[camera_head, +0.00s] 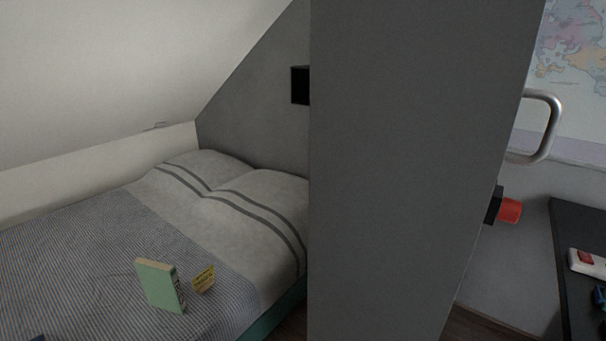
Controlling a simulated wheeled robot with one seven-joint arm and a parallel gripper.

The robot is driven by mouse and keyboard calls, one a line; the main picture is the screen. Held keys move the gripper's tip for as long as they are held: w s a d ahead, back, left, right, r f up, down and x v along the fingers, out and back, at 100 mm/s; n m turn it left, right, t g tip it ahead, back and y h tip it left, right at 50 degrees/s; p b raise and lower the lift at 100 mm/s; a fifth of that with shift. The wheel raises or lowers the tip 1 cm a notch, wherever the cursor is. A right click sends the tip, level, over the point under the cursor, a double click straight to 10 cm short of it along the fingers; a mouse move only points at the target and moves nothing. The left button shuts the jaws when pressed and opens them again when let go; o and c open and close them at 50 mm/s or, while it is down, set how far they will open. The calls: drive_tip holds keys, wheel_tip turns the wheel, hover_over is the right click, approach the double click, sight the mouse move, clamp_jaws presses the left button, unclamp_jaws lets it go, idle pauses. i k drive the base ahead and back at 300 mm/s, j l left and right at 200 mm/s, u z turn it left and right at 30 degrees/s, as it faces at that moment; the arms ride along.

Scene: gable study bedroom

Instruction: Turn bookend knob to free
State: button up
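A red knob (510,211) on a black mount (493,205) sticks out from the right edge of a large grey panel (410,170). I cannot tell whether it is the bookend knob, and its setting cannot be read. No bookend can be clearly made out. My gripper is not in view.
The grey panel blocks the middle, with a metal handle (552,125) at its right edge. A dark desk (562,245) at right bears a white and red item (590,264). A bed (75,260) at left holds a green book (158,285) and a yellow card-like item (204,280).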

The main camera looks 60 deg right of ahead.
sight(510, 210)
drive_tip(key=k+l, duration=0.15)
drive_tip(key=k, duration=0.2)
drive_tip(key=k+l, duration=0.15)
drive_tip(key=k, duration=0.25)
drive_tip(key=k+l, duration=0.1)
drive_tip(key=k, duration=0.25)
drive_tip(key=k+z, duration=0.1)
drive_tip(key=z, duration=0.3)
drive_tip(key=k+l+z, duration=0.1)
drive_tip(key=z, duration=0.3)
drive_tip(key=l+z, duration=0.1)
drive_tip(key=z, duration=0.25)
drive_tip(key=k, duration=0.05)
